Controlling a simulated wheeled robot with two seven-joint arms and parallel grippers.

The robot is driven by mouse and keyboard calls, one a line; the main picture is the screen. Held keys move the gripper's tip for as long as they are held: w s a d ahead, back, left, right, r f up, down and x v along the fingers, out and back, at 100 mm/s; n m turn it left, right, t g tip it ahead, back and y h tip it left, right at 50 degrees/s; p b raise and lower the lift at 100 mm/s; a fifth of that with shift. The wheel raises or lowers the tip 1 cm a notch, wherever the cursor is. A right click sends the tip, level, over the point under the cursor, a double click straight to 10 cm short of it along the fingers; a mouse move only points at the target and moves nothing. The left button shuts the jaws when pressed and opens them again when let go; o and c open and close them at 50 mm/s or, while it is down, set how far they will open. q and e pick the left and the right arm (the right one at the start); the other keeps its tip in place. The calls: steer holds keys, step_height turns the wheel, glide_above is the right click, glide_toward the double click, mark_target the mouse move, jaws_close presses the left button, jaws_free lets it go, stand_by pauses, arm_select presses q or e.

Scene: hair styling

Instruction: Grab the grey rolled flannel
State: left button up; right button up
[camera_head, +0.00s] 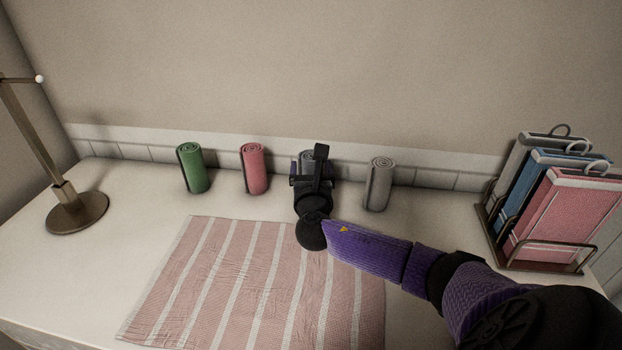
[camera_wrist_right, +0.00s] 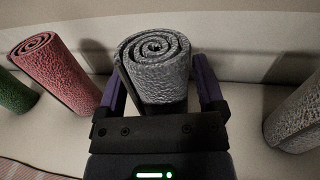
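A grey rolled flannel (camera_wrist_right: 155,72) stands upright between the two fingers of my right gripper (camera_wrist_right: 160,88) in the right wrist view. The fingers are spread on either side of it, with a visible gap at the right finger. In the head view this roll (camera_head: 307,156) is mostly hidden behind my right gripper (camera_head: 312,170). A second, lighter grey rolled flannel (camera_head: 379,186) stands upright to the right, apart from the gripper; it also shows at the right edge of the wrist view (camera_wrist_right: 296,118). My left gripper is not in view.
A pink roll (camera_head: 254,170) and a green roll (camera_head: 191,169) stand to the left along the wall. A pink striped cloth (camera_head: 215,275) lies in front. A metal stand (camera_head: 76,212) is at far left. A rack (camera_head: 545,262) of folded towels stands at right.

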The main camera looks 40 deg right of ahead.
steer(key=c, duration=0.8)
steer(key=shift+r, duration=0.1)
